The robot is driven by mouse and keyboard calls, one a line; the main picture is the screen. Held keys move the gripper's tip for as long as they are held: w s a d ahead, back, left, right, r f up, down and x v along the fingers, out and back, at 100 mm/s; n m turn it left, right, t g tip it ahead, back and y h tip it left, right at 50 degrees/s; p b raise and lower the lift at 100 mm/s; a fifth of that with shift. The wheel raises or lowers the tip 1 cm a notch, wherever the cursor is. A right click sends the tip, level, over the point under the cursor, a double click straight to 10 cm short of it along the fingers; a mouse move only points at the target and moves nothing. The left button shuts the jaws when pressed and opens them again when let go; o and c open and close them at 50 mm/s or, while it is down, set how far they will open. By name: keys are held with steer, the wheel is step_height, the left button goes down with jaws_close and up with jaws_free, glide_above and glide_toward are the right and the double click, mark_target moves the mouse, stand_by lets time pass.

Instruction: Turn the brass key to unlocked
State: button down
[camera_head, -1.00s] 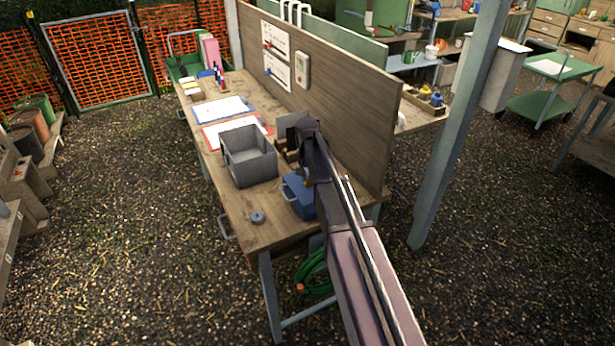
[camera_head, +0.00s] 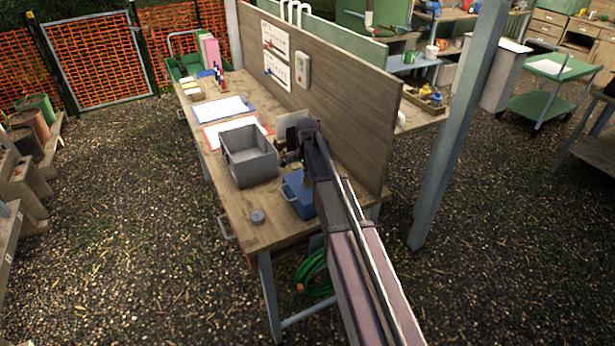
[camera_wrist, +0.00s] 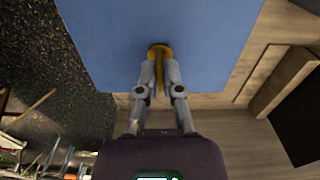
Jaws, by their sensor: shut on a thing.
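The blue box (camera_head: 300,194) stands on the near right part of the workbench. Its flat blue face (camera_wrist: 110,40) fills the upper middle of the wrist view. The brass key (camera_wrist: 158,52) sits on that face, with a rounded brass base and a narrow upright part in line with the picture's vertical. My gripper (camera_wrist: 159,74) is shut on the key, one finger on each side. The fingers cover part of it. In the head view my wrist and arm hide much of the box and gripper; the lock's marking cannot be read.
An open grey bin (camera_head: 248,158) stands just left of the blue box. A tall wooden panel (camera_head: 340,110) runs close along the right of my gripper. Clipboards (camera_head: 222,109) lie farther back.

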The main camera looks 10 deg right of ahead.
steer(key=shift+m, duration=0.4)
steer(key=c, duration=0.8)
jaws_free()
steer(key=shift+n, duration=0.3)
